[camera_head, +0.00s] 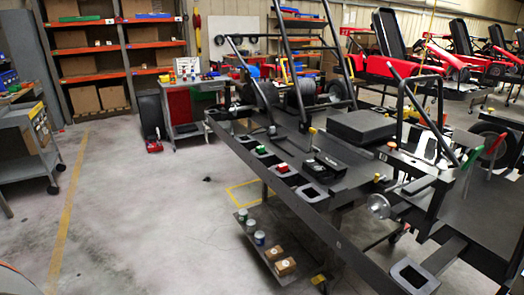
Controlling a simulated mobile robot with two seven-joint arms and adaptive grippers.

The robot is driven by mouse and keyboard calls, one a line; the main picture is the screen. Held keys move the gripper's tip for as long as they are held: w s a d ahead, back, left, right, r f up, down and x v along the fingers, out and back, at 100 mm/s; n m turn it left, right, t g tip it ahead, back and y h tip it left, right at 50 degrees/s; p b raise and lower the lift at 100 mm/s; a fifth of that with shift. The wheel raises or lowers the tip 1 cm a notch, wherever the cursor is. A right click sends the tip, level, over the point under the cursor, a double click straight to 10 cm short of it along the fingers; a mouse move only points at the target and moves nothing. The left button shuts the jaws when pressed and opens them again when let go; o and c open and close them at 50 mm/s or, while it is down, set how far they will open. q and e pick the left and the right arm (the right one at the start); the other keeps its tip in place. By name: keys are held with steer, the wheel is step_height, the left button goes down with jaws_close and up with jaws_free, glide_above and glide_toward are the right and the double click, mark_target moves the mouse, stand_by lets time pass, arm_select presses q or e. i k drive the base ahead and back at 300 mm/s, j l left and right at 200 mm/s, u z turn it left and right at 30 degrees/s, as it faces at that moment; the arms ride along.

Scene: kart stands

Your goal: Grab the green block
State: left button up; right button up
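A small green block (260,150) sits in one of the square black holders along the left edge of the dark kart stand (330,225). It is small and far off in the head view, and its top shows clear of the holder. Neither of my grippers is in this view.
A red block (282,168) sits in the holder beside the green one, and an empty holder (312,193) follows nearer me. Cans and brown boxes (285,266) stand on a low shelf under the stand. Upright bars rise from the stand. Open floor (150,215) lies left of it.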

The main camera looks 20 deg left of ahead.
mark_target(261, 148)
steer(key=i+j+u, duration=0.4)
steer(key=i+j, duration=0.3)
